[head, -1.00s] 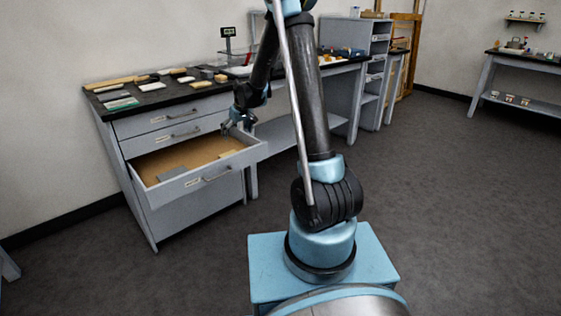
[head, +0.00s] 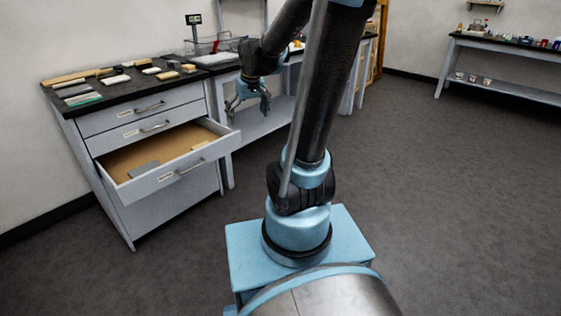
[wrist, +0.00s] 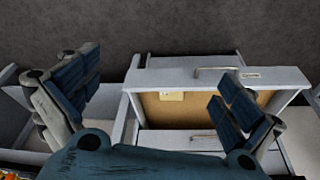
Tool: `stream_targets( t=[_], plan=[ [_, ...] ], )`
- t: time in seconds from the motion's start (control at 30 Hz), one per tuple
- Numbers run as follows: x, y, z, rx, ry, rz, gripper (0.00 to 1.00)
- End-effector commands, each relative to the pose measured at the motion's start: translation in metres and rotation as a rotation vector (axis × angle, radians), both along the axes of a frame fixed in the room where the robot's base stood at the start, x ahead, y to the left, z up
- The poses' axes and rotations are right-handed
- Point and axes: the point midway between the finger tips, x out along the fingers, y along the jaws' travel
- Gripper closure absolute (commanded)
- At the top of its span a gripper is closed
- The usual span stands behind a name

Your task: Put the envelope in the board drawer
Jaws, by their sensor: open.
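The bottom drawer (head: 176,178) of the grey cabinet is pulled out; its label is too small to read. Inside lie a flat grey piece (head: 143,169) and a small pale tan piece (head: 199,145), which may be the envelope. The pale piece also shows in the wrist view (wrist: 172,96), flat on the brown drawer floor. My gripper (head: 250,106) is open and empty, above and to the right of the drawer in the head view. In the wrist view my spread fingers (wrist: 155,80) frame part of the open drawer (wrist: 160,82).
Two shut drawers (head: 141,116) sit above the open one. The black cabinet top (head: 120,98) holds several flat pieces and bars. A bench with a lower shelf (head: 262,128) adjoins on the right. The grey floor (head: 430,200) at right is clear.

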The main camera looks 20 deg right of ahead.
Motion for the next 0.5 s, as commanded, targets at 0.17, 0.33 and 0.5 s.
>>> stream_targets(
  t=[0.17, 0.33, 0.5],
  plan=[
    [-0.051, -0.021, -0.001, -0.007, 0.017, -0.051, 0.0],
    [-0.096, -0.037, -0.007, -0.012, 0.032, -0.1, 0.0],
    [-0.139, -0.05, -0.019, -0.017, 0.049, -0.15, 0.0]
  ],
)
